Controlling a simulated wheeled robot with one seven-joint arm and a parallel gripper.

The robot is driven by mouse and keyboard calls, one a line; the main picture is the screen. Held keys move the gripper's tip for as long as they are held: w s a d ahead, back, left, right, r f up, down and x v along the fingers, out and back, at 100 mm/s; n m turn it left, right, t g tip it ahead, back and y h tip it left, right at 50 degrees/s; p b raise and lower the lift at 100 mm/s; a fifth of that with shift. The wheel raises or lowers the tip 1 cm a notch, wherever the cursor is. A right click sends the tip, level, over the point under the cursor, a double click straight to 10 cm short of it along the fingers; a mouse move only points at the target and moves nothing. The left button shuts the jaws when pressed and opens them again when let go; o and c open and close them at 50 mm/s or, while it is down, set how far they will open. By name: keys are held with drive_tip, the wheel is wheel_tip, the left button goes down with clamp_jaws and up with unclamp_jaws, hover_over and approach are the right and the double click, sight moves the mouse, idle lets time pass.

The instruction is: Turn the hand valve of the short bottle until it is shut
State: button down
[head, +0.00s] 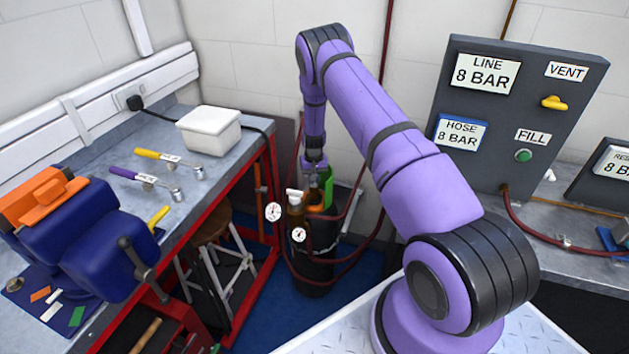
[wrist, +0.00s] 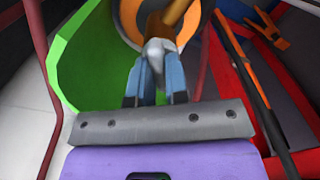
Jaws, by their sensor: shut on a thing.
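My gripper (head: 314,178) reaches down between the bench and the wall. An orange ring (wrist: 130,18) lies beyond the held bottle. A dark bottle (head: 313,272) stands below.
Two gauges (head: 273,212) and red hoses (head: 350,252) hang close around the bottles. A stool (head: 212,225) and the red-framed bench (head: 215,258) stand at left. A grey panel (head: 515,115) stands at right. Some blue floor is clear.

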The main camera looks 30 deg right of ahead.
drive_tip(key=shift+m, duration=1)
drive_tip(key=m, duration=0.4)
drive_tip(key=c, duration=1)
unclamp_jaws()
drive_tip(key=shift+r, duration=0.1)
drive_tip(key=shift+r, duration=3.4)
